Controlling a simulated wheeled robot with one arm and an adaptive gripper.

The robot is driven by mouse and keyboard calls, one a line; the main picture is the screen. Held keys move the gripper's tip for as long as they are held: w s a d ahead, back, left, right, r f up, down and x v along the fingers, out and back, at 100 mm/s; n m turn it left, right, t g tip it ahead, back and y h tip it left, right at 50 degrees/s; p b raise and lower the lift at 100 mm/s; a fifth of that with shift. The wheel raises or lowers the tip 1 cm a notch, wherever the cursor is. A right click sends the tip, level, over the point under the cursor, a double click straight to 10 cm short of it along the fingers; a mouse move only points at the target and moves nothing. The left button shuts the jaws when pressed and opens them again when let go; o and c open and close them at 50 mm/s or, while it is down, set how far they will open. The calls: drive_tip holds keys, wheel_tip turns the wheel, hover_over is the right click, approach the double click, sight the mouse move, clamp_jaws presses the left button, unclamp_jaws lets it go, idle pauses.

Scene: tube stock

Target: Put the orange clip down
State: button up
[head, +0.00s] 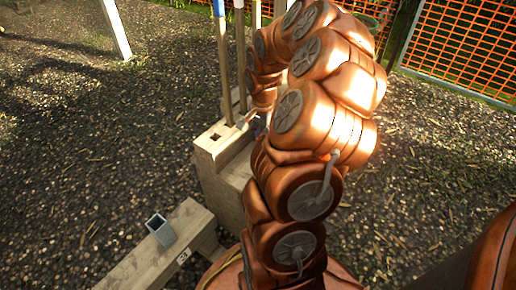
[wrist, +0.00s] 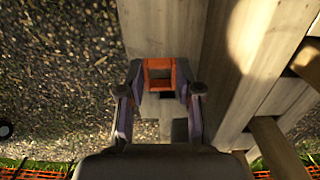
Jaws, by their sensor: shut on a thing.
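The orange clip (wrist: 181,76) is a small, square, open frame. In the wrist view it sits between the two fingertips of my gripper (wrist: 160,80), which is shut on it. The clip is over a pale wooden surface, and I cannot tell whether it touches the wood. In the head view my gripper (head: 247,119) is at the top of the wooden stand (head: 222,150), beside its square hole. The arm partly covers it there, and I cannot make out the clip.
Upright wooden poles (head: 222,60) stand in the stand, close to my arm. A grey square tube piece (head: 160,230) is on a low labelled beam (head: 150,264) at front left. Orange mesh fencing (head: 465,45) runs behind at right. Gravel ground lies open on both sides.

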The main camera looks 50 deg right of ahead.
drive_tip(key=shift+w+a, duration=0.4)
drive_tip(key=shift+a, duration=0.15)
drive_tip(key=shift+f+b, duration=1.1)
drive_tip(key=shift+f, duration=0.7)
drive_tip(key=shift+f, duration=0.15)
drive_tip(key=o, duration=0.4)
